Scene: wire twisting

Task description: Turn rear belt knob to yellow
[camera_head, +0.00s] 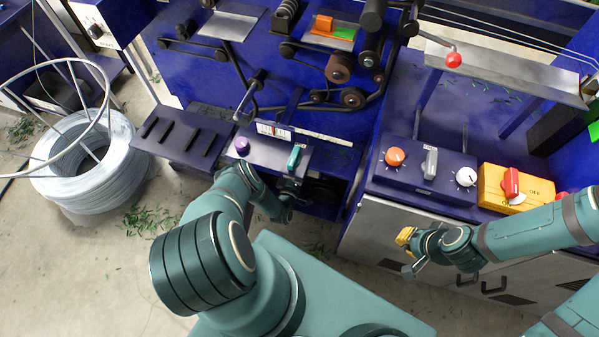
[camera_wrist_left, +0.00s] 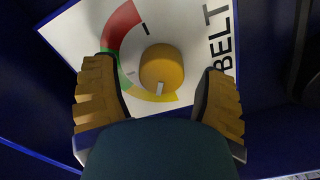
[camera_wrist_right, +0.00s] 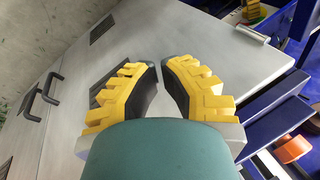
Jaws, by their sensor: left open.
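The rear belt knob (camera_wrist_left: 162,68) is a yellow round knob in the left wrist view, on a white plate (camera_wrist_left: 80,30) printed BELT. The dial has a red, a green and a yellow arc. The knob's white mark points down at the yellow arc (camera_wrist_left: 168,98). My left gripper (camera_wrist_left: 160,75) is open, with one finger on each side of the knob and gaps between.
The right panel has an orange knob (camera_head: 395,156), a grey switch (camera_head: 430,163), a white dial (camera_head: 466,176) and a red switch (camera_head: 511,184). A wire coil (camera_head: 85,180) stands at left.

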